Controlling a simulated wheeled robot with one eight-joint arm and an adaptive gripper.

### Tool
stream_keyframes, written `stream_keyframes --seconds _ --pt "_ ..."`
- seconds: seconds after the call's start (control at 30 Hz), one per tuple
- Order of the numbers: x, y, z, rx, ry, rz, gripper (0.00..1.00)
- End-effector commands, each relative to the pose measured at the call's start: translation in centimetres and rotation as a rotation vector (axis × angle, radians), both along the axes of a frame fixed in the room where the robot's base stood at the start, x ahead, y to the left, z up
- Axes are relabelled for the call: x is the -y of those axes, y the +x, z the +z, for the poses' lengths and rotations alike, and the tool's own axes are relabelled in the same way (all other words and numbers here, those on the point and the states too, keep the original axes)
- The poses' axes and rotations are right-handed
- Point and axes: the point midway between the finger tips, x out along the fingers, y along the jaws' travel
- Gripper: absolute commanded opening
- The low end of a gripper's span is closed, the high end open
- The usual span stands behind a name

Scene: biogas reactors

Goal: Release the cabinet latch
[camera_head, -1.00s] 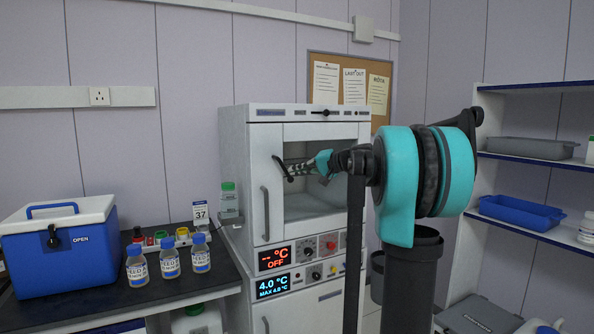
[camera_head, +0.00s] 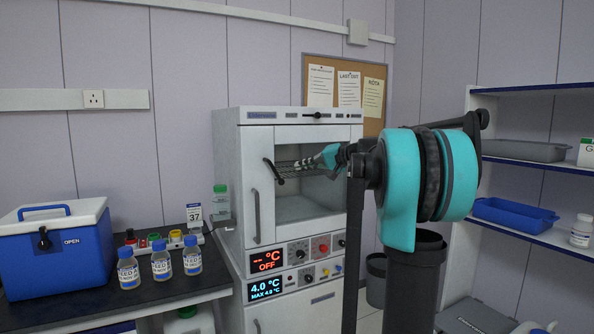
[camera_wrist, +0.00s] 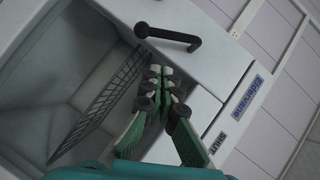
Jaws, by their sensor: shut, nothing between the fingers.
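The cabinet (camera_head: 285,130) is a tall white unit with a vertical grey handle (camera_head: 256,215) on its front left. A black bent lever, the latch (camera_head: 272,170), sits at the upper left of the window area; it also shows in the wrist view (camera_wrist: 168,35), fixed to a white panel. My gripper (camera_head: 312,161) is in front of the upper window area, right of the lever. In the wrist view my gripper (camera_wrist: 156,85) has its green fingers together, empty, below the lever and apart from it in the picture. The depth gap is unclear.
A wire rack (camera_wrist: 105,90) shows inside the cabinet. A "SHUT" label (camera_wrist: 216,142) is on its white front. A bench (camera_head: 100,295) at left bears a blue cool box (camera_head: 55,262) and several bottles. Blue-edged shelves (camera_head: 530,160) stand at right.

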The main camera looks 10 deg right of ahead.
Motion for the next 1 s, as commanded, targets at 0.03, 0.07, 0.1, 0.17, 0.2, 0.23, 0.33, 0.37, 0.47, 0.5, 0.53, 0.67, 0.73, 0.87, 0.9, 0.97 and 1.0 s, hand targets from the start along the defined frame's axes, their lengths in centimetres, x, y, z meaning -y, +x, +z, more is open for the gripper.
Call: stream_keyframes --seconds 0.03,0.07,0.1,0.17,0.2,0.23,0.33,0.37,0.47,0.5,0.53,0.67,0.73,0.87,0.9,0.97,1.0 --pt "0.9 -0.6 0.3 0.000 0.000 -0.005 0.00" --pt "1.4 -0.9 0.4 0.000 0.001 -0.007 0.00" --pt "1.8 -1.4 0.6 -0.001 0.000 -0.005 0.00" --pt "2.7 -2.1 1.0 0.000 0.001 -0.007 0.00" --pt "3.1 -2.5 1.1 -0.001 0.000 -0.005 0.00" --pt "3.4 -2.8 1.3 0.000 0.000 -0.006 0.00" --pt "4.4 -3.7 1.6 0.000 0.000 -0.004 0.00" --pt "4.6 -3.9 1.7 0.000 0.000 -0.003 0.00" --pt "5.1 -4.3 1.9 0.000 0.000 -0.004 0.00" --pt "5.1 -4.4 2.0 0.000 0.000 -0.003 0.00" --pt "5.2 -4.4 2.0 0.000 0.000 -0.003 0.00" --pt "5.2 -4.5 2.0 0.000 0.000 -0.002 0.00" --pt "5.2 -4.5 2.0 0.000 0.000 -0.002 0.00" --pt "5.2 -4.5 1.9 -0.001 -0.001 -0.002 0.00" --pt "5.1 -4.6 1.7 -0.003 -0.004 0.000 0.00" --pt "4.7 -4.9 0.8 -0.014 -0.019 0.004 0.00" --pt "4.2 -5.3 -0.2 -0.026 -0.035 0.008 0.00"
